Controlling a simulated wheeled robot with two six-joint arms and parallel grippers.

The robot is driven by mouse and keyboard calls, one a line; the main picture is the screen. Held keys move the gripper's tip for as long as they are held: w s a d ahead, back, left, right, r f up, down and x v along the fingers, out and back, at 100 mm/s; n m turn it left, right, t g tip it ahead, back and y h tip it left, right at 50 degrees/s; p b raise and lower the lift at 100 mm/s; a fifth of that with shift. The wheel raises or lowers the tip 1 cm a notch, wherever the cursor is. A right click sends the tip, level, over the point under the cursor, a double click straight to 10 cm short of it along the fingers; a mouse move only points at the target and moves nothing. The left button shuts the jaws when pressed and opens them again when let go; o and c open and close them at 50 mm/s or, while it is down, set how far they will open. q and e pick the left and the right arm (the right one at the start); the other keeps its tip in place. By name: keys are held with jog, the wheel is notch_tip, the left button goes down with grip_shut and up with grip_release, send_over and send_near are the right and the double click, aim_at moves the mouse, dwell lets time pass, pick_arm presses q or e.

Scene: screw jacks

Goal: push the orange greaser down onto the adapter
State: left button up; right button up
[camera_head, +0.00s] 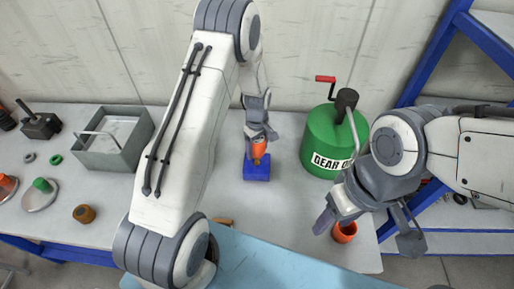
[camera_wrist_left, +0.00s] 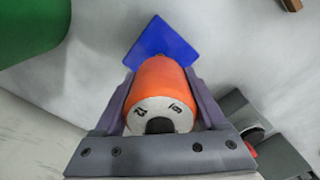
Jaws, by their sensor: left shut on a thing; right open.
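The orange greaser (camera_head: 258,149) is upright between the fingers of my left gripper (camera_head: 258,138), which is shut on it. In the left wrist view the greaser (camera_wrist_left: 160,85) shows its pale, marked end with a dark centre, and the left gripper's fingers (camera_wrist_left: 158,95) lie along both sides. A blue block (camera_head: 257,172) stands on the table below the greaser. A small brass-coloured piece (camera_head: 256,161), perhaps the adapter, shows between them; I cannot tell whether the greaser touches it. My right gripper (camera_head: 367,233) is open, at the table's right front.
A green gear-oil can (camera_head: 325,143) with a red crank stands right of the blue block. An orange cup-like part (camera_head: 344,231) is between the right fingers' sides. A grey bin (camera_head: 98,155) and several small parts lie at left. Blue rack posts (camera_head: 432,55) rise at right.

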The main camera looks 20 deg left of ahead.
aim_at(257, 154)
pick_arm(q)
jog(key=shift+f, duration=0.15)
jog(key=shift+f+b, duration=0.9)
jog(key=shift+f, duration=0.2)
jog(key=shift+f+b, duration=0.4)
jog(key=shift+f, duration=0.1)
dwell(0.8)
jog(key=o, duration=1.6)
jog(key=shift+r, duration=0.1)
